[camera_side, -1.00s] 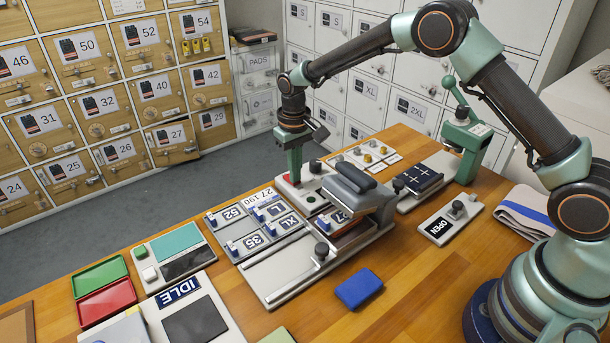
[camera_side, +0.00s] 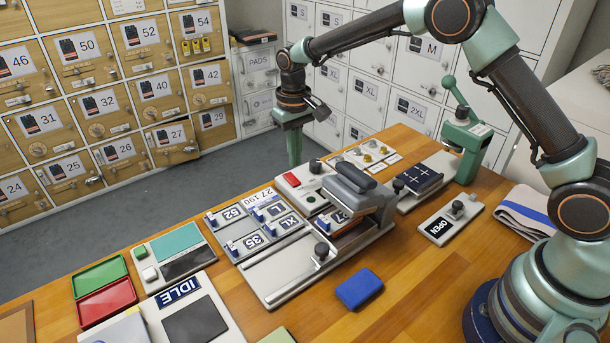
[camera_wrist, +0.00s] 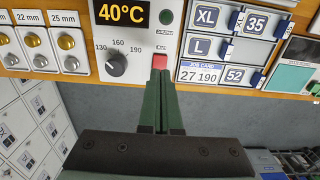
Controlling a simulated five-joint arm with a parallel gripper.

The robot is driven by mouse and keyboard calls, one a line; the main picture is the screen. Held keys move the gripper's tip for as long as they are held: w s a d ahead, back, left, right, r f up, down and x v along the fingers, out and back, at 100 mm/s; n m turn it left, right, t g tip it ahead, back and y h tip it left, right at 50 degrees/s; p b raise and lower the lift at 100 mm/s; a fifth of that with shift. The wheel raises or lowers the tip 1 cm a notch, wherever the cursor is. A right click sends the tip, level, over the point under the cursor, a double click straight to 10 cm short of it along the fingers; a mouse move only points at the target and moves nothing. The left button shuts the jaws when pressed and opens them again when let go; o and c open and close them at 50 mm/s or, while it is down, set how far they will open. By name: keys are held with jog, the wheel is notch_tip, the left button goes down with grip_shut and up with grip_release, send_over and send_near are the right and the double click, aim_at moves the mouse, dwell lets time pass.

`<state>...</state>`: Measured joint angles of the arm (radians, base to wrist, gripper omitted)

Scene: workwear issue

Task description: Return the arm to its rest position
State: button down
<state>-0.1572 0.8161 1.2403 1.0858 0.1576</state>
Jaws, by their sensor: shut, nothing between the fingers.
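My gripper (camera_side: 293,151) is green, points down and is shut with nothing between its fingers. In the side view it hangs over the back edge of the bench, just behind the grey press (camera_side: 360,192) and its red button (camera_side: 292,179). In the wrist view my gripper (camera_wrist: 162,98) shows its two fingers together, with the red button (camera_wrist: 160,62) just beyond the tips. From the side view the tips look raised above the button, apart from it.
Numbered lockers (camera_side: 100,90) and white cabinets (camera_side: 370,95) stand behind, across a strip of grey floor.

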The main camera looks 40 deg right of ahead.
jog(key=shift+r, duration=1.1)
jog(key=s+d+r+t, duration=0.1)
jog(key=s+d+r, duration=0.1)
jog(key=s+r, duration=0.4)
jog(key=s+d+r+t, duration=0.2)
jog(key=s+d+r, duration=0.15)
jog(key=r, duration=0.35)
jog(key=s+d+t, duration=0.2)
jog(key=s, duration=1.1)
jog(key=shift+s+d+r+t, duration=0.3)
jog(key=shift+d+r, duration=0.05)
jog(key=shift+r, duration=0.05)
